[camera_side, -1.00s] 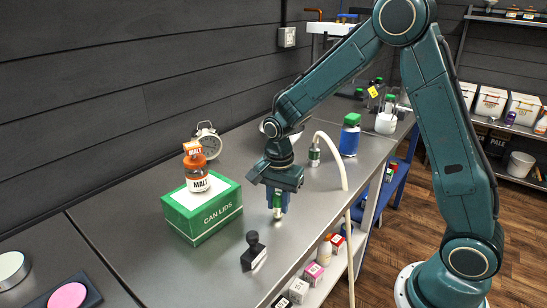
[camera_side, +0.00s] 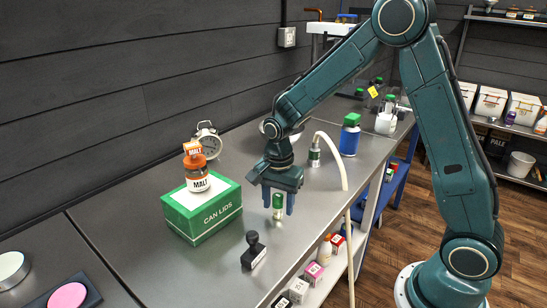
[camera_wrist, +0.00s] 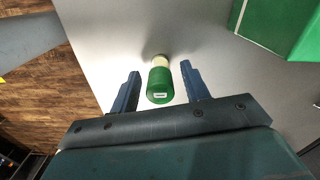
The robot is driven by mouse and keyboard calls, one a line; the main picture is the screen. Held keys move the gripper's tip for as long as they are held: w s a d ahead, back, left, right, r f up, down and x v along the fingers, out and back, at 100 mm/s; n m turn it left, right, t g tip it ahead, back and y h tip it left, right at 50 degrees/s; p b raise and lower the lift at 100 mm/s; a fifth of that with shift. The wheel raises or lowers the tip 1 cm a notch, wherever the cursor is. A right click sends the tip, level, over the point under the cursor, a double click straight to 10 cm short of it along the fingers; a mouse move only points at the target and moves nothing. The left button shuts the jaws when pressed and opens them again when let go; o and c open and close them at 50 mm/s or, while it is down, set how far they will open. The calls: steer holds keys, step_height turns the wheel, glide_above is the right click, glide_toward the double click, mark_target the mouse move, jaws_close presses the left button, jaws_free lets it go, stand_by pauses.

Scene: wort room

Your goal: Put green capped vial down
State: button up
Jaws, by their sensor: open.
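The green capped vial (camera_side: 278,205) stands upright on the steel bench, between the fingers of my gripper (camera_side: 278,202). In the wrist view the vial's green cap (camera_wrist: 160,86) faces the camera, with its pale lower part beyond it touching the bench. My gripper (camera_wrist: 160,85) is open there, with a clear gap between each blue finger and the vial.
A green CAN LIDS box (camera_side: 203,212) with an orange-capped MALT jar (camera_side: 197,182) on it stands to the left. A black stamp (camera_side: 253,250) is in front. A pale hose (camera_side: 342,165) arches at the right over the bench edge. A blue green-capped bottle (camera_side: 350,136) stands behind.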

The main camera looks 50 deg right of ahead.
mark_target(279, 195)
step_height(279, 195, up, 12)
stand_by(0.6)
stand_by(0.5)
steer(key=s+r+n+t, duration=0.2)
steer(key=s+r+n, duration=0.1)
steer(key=s+n, duration=0.5)
steer(key=s+a+r+n+t, duration=0.1)
steer(key=s+r+n+t, duration=0.2)
steer(key=s+n, duration=0.4)
steer(key=s+r, duration=0.1)
steer(key=s, duration=0.6)
steer(key=shift+r+n+t, duration=0.15)
steer(key=shift+n+t, duration=0.15)
steer(key=shift+n, duration=0.1)
